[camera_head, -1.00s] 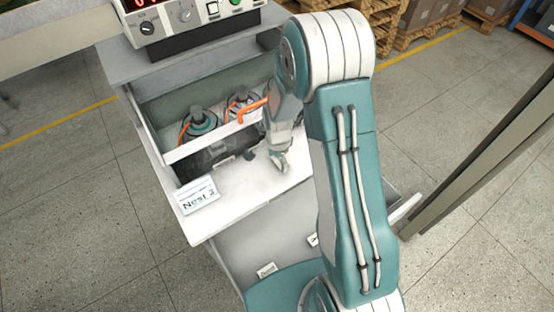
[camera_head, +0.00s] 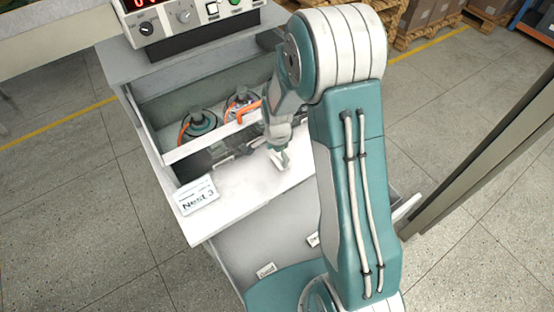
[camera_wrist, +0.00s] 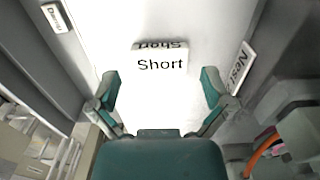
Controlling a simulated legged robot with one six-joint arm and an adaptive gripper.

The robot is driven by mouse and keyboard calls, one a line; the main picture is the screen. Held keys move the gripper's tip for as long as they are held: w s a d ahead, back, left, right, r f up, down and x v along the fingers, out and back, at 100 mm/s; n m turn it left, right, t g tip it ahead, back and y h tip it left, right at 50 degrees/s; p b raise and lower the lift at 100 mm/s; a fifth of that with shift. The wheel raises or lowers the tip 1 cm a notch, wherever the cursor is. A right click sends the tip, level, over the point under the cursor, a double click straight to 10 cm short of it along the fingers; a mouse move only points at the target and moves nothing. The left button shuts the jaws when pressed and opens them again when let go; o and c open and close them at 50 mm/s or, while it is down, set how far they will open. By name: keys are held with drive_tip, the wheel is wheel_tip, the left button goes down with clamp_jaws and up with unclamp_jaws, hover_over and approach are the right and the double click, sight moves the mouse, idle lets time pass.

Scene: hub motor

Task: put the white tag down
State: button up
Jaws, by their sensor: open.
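The white tag (camera_wrist: 161,63), lettered "Short", stands on the white surface (camera_wrist: 210,25) in the wrist view, with a mirrored image of its lettering along its upper edge. My gripper (camera_wrist: 160,90) is open, one finger on each side below the tag, with visible gaps and no contact. In the head view my gripper (camera_head: 279,158) is over the white shelf (camera_head: 235,205) in front of the bin. There I cannot clearly tell the tag from the gripper's pale tips.
A "Nest 3" sign (camera_head: 198,195) stands at the shelf's left end. Hub motors (camera_head: 197,122) with orange cables sit in the bin behind a white divider. A control panel (camera_head: 180,18) is above. Small labels (camera_head: 266,270) are on the grey area below.

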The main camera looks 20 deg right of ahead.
wheel_tip(320, 180, up, 10)
wheel_tip(320, 180, up, 13)
drive_tip(key=n+t, duration=0.3)
drive_tip(key=n, duration=0.3)
hover_over(277, 162)
drive_tip(key=s, duration=0.8)
drive_tip(key=s+r+n+t, duration=0.1)
drive_tip(key=s+r+n, duration=0.2)
drive_tip(key=s, duration=0.3)
drive_tip(key=s+r+n+t, duration=0.1)
drive_tip(key=s+r+n, duration=0.2)
drive_tip(key=s+n, duration=0.2)
drive_tip(key=shift+s+d+r+t, duration=0.25)
drive_tip(key=shift+s+d+t, duration=0.1)
drive_tip(key=shift+s, duration=0.65)
